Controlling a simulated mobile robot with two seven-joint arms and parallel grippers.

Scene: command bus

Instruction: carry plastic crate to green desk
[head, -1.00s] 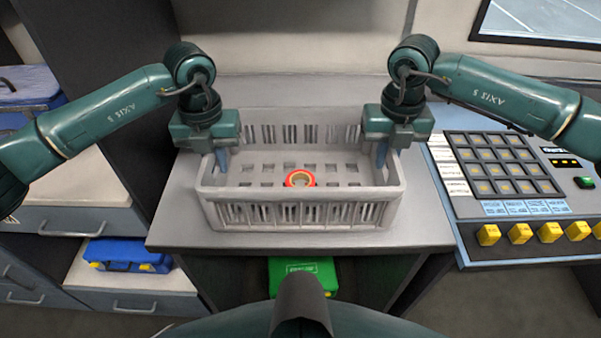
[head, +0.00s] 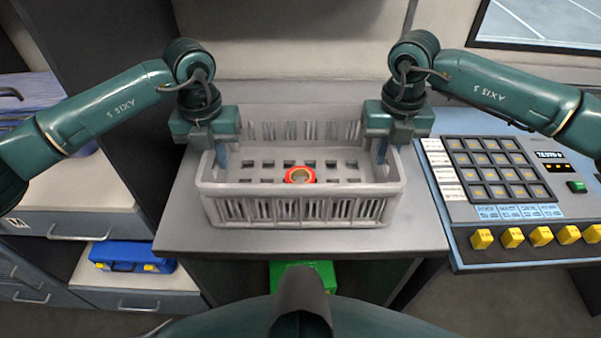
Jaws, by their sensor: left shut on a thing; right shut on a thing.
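The plastic crate (head: 296,211) is light grey with slotted walls, in the middle of the head view over a grey desktop. A red and tan ring (head: 300,175), like a tape roll, lies inside it. My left gripper (head: 221,156) is shut on the crate's left wall, and my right gripper (head: 382,150) is shut on its right wall. The crate looks level; the gap beneath it is hard to judge. I see no green desk.
The grey desktop (head: 180,238) has bare room around the crate. A button console (head: 500,222) with yellow knobs adjoins on the right. A green case (head: 302,274) is below. Drawers and a blue case (head: 130,257) are at left; a wall is behind.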

